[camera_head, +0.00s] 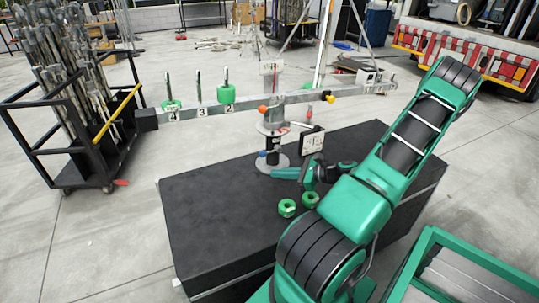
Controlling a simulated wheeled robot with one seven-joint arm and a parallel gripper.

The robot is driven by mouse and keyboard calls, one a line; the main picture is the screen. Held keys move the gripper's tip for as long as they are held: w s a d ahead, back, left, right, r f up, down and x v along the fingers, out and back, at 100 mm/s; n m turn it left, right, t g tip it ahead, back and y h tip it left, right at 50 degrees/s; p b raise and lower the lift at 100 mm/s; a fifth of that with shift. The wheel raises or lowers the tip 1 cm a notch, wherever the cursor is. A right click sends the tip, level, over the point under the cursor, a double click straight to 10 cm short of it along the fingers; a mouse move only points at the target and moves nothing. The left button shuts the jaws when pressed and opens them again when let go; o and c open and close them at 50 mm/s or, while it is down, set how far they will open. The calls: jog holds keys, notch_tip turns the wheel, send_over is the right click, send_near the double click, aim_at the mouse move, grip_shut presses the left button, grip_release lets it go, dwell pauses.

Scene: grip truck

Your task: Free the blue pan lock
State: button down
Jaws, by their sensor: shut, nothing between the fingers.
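The blue pan lock (262,154) shows as a small blue knob on the left side of the black and silver pan head (273,145). The fingers hide part of the base's front edge.
The case's left side is clear.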

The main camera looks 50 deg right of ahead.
jog(key=a+n+g, duration=0.1)
jog(key=n+g, duration=0.1)
jog(key=shift+g, duration=0.3)
notch_tip(320, 180, up, 17)
jog(key=d+n+g+h, duration=0.1)
jog(key=n+g+h, duration=0.4)
jog(key=n+h, duration=0.15)
send_near(268, 153)
jog(key=s+a+x, duration=0.1)
jog(key=x, duration=0.4)
jog(key=shift+w+d+f+h, duration=0.25)
jog(key=shift+w+d+f, duration=0.2)
jog(key=shift+w+d, duration=0.15)
